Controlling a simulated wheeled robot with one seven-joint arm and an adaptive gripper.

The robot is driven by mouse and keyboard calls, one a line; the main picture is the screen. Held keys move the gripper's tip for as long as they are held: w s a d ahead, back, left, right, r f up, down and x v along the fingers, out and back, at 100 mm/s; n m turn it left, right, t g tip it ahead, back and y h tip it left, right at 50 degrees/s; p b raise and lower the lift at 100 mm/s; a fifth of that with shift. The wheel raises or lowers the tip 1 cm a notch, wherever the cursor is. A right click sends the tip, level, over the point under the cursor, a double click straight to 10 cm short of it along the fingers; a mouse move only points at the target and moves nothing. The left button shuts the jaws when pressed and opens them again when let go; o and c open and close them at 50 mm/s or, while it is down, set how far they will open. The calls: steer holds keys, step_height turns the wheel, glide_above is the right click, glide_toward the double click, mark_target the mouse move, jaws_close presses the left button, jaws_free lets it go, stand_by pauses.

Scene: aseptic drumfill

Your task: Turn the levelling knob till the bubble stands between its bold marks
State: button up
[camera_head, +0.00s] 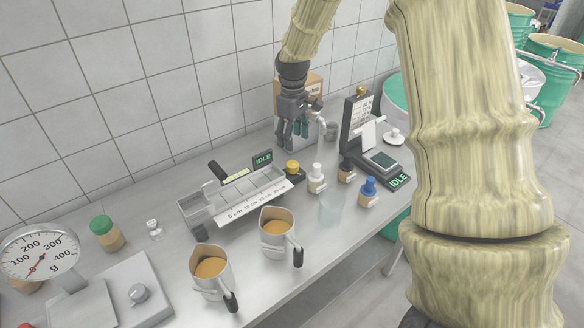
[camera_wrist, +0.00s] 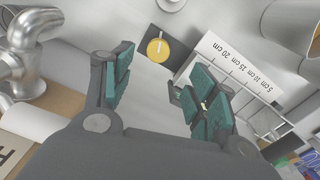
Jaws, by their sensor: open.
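A round yellow knob (camera_head: 292,168) sits on a dark base at the right end of a grey trough device (camera_head: 196,212) with a cm scale (camera_head: 250,201). In the wrist view the yellow knob (camera_wrist: 157,47) shows from above with a pale line across it, beyond my fingertips. A small yellow-green strip (camera_head: 237,175), perhaps the level vial, lies at the trough's back; its bubble and marks are too small to read. My gripper (camera_head: 300,130) is open and empty, above and behind the knob, apart from it. Its teal pads (camera_wrist: 165,88) stand wide apart.
Small bottles (camera_head: 317,178) and a blue-capped bottle (camera_head: 368,190) stand right of the knob. Two filled metal jugs (camera_head: 277,241) stand in front of the trough. A metal tap (camera_wrist: 25,55) is close beside my gripper. A dial scale (camera_head: 38,252) is at left.

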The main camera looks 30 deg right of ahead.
mark_target(293, 164)
step_height(293, 164, down, 11)
steer(key=m+p, duration=0.2)
steer(key=m, duration=0.1)
steer(key=shift+w+r, duration=0.1)
stand_by(0.5)
steer(key=c, duration=1)
steer(key=shift+c, duration=0.2)
